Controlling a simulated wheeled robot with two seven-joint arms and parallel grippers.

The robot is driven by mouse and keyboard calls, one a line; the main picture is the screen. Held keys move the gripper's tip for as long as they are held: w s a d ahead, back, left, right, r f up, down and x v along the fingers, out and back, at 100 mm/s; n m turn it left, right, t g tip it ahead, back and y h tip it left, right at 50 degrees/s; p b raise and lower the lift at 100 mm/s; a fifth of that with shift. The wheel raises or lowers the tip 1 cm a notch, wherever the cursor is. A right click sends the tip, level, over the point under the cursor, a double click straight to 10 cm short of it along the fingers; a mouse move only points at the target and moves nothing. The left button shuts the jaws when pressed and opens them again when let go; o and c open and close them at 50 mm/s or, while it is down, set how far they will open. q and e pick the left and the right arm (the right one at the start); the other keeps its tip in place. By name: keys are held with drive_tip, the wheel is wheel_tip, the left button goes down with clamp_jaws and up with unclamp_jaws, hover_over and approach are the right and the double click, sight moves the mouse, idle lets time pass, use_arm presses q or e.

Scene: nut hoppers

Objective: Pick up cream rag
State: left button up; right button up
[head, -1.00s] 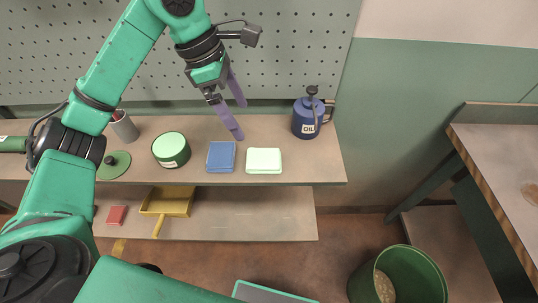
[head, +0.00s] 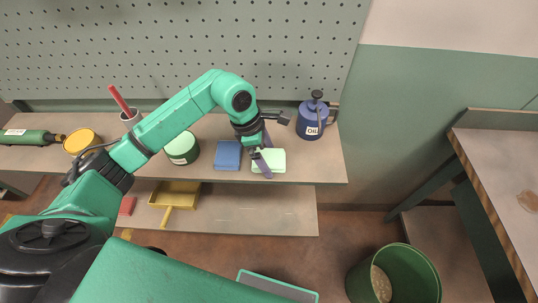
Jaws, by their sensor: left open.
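The cream rag (head: 277,160) is a pale, folded rectangle lying flat on the upper shelf, to the right of a blue folded cloth (head: 227,155). My left gripper (head: 267,160) is open over the rag, its purple fingers reaching down across the rag's left and middle part. One finger hides part of the rag. I cannot tell whether the fingers touch it. My right gripper is out of view.
A blue oil can (head: 311,121) stands right of the rag. Left of the blue cloth are a green tin (head: 182,147) and a cup (head: 131,118). A lower shelf (head: 250,212) holds a yellow dustpan (head: 176,194). A green bin (head: 408,272) stands on the floor.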

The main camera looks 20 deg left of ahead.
use_arm(q)
drive_tip(key=shift+f+b, duration=0.3)
drive_tip(key=shift+b, duration=0.2)
idle(0.3)
drive_tip(key=shift+r, duration=0.1)
drive_tip(key=c, duration=1.1)
